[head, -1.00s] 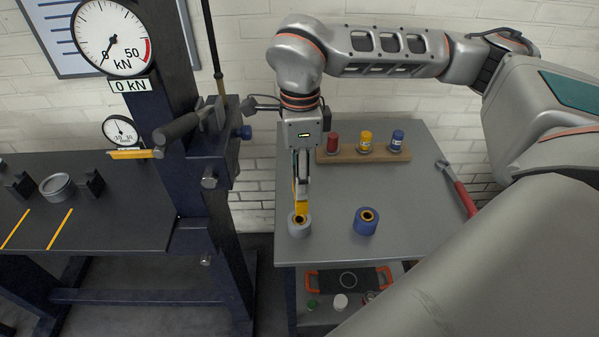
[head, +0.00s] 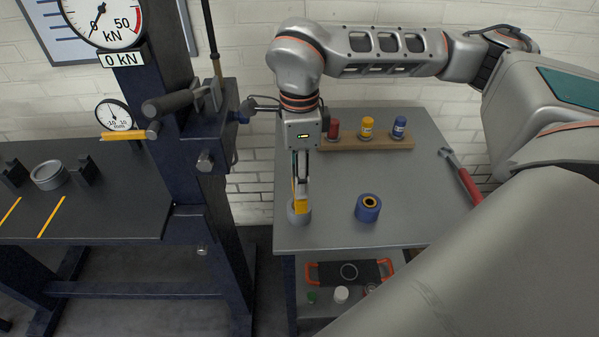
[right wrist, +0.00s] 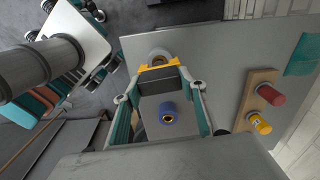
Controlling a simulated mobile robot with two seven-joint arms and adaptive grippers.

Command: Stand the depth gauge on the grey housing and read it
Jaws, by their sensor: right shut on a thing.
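My right gripper (head: 301,182) points down over the work table and is shut on the depth gauge, a yellow piece (head: 300,203) with a dark block (right wrist: 163,79) in the right wrist view. The grey housing (head: 292,217) is a short round ring on the table's front left, directly below the gauge; it also shows in the right wrist view (right wrist: 159,52). The gauge's yellow end overlaps the housing's top in the head view and hides part of it. I cannot tell whether they touch. My left gripper is not in view.
A blue ring with a yellow inside (head: 368,208) stands right of the housing. A wooden rack (head: 345,143) holds red, yellow and blue pots behind. A red-handled tool (head: 463,179) lies at the right edge. A dark press (head: 205,140) and a dial in mm (head: 114,115) stand left.

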